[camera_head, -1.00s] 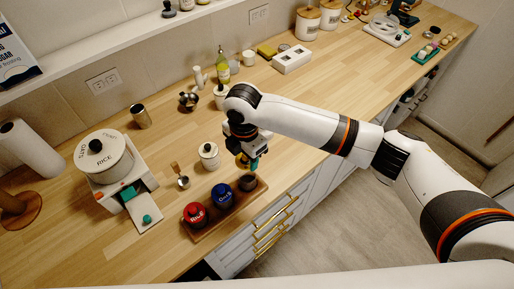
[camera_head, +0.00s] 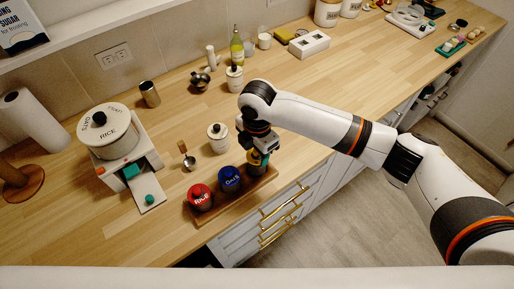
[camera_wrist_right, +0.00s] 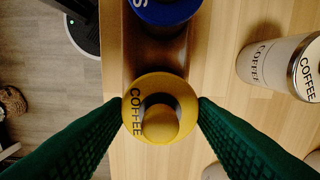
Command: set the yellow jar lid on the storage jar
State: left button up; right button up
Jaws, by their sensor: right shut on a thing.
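The yellow jar lid (camera_wrist_right: 160,125), marked COFFEE with a round knob, is between the green fingers of my right gripper (camera_wrist_right: 152,104) in the right wrist view. My right gripper (camera_head: 258,157) is shut on it, above the right end of the wooden tray. The dark storage jar (camera_head: 257,172) stands there, mostly hidden under the gripper; the lid covers it in the wrist view. Whether lid and jar touch, I cannot tell. My left gripper is not in view.
The tray (camera_head: 215,209) also holds a red-lidded jar (camera_head: 200,197) and a blue-lidded jar (camera_head: 229,179), close beside. A white canister (camera_head: 217,138) and a scoop (camera_head: 188,159) stand behind. The counter's front edge is close.

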jog(key=shift+r+p, duration=0.1)
jog(key=shift+p, duration=0.25)
dwell(0.4)
jog(key=shift+p, duration=0.7)
dwell(1.2)
jog(key=shift+f, duration=0.6)
dwell(0.5)
jog(key=o, duration=1.5)
jog(key=shift+r, duration=0.15)
notch_tip(320, 180, up, 5)
jog(key=p, duration=0.5)
jog(key=shift+r+p, duration=0.5)
jog(key=shift+r, duration=0.4)
